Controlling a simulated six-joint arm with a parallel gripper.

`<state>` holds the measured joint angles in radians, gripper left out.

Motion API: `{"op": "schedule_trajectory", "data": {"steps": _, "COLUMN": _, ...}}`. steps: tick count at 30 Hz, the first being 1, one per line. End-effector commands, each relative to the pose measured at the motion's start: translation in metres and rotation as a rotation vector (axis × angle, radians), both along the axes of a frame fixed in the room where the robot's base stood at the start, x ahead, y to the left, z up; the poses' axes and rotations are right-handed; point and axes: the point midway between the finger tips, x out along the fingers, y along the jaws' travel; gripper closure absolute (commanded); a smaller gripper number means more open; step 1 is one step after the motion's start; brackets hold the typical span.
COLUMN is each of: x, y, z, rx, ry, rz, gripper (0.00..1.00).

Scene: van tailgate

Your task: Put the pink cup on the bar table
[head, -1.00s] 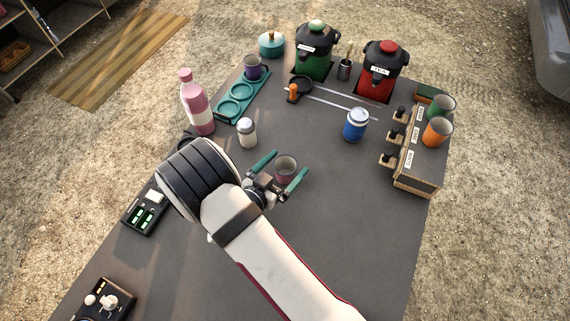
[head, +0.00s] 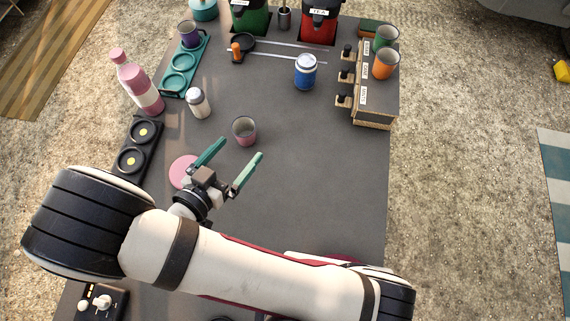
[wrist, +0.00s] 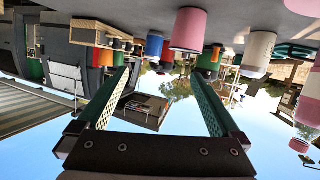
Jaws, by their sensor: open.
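The pink cup (head: 244,131) stands upright on the dark grey table top (head: 300,180), mouth up, with a greyish inside. It also shows in the wrist view (wrist: 189,30), which is upside down, ahead of and between the fingers. My gripper (head: 236,160) is open and empty, with its two green fingers pointing towards the cup. The cup is just beyond the fingertips and looks apart from both. The fingers also show in the wrist view (wrist: 160,95). I cannot tell whether this table is the one called the bar table.
A white-bodied shaker (head: 199,103) and a pink bottle (head: 137,82) stand left of the cup. A flat pink disc (head: 183,172) lies beside my gripper. A blue jar (head: 305,72) and a wooden dispenser box (head: 375,100) are behind right. The table right of the cup is clear.

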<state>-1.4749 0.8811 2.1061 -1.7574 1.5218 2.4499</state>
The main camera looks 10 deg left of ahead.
Motion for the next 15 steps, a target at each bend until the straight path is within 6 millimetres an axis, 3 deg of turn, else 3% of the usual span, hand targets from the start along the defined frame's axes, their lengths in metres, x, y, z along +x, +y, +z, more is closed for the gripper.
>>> {"op": "schedule_trajectory", "data": {"steps": 2, "x": 0.023, "y": -0.056, "z": 0.032, "rx": -0.078, "ry": 0.11, "rz": -0.215, "gripper": 0.0}}
{"op": "schedule_trajectory", "data": {"steps": 4, "x": 0.026, "y": -0.13, "z": 0.063, "rx": -0.149, "ry": 0.33, "rz": -0.449, "gripper": 0.0}}
{"op": "schedule_trajectory", "data": {"steps": 6, "x": 0.005, "y": -0.194, "z": 0.085, "rx": -0.135, "ry": 0.621, "rz": -0.617, "gripper": 0.0}}
{"op": "schedule_trajectory", "data": {"steps": 8, "x": -0.027, "y": -0.232, "z": 0.098, "rx": -0.035, "ry": 0.881, "rz": -0.678, "gripper": 0.0}}
{"op": "schedule_trajectory", "data": {"steps": 10, "x": -0.065, "y": -0.25, "z": 0.109, "rx": 0.163, "ry": 1.119, "rz": -0.635, "gripper": 0.0}}
{"op": "schedule_trajectory", "data": {"steps": 12, "x": -0.091, "y": -0.248, "z": 0.117, "rx": 0.373, "ry": 1.234, "rz": -0.503, "gripper": 0.0}}
{"op": "schedule_trajectory", "data": {"steps": 15, "x": -0.105, "y": -0.235, "z": 0.127, "rx": 0.577, "ry": 1.233, "rz": -0.304, "gripper": 0.0}}
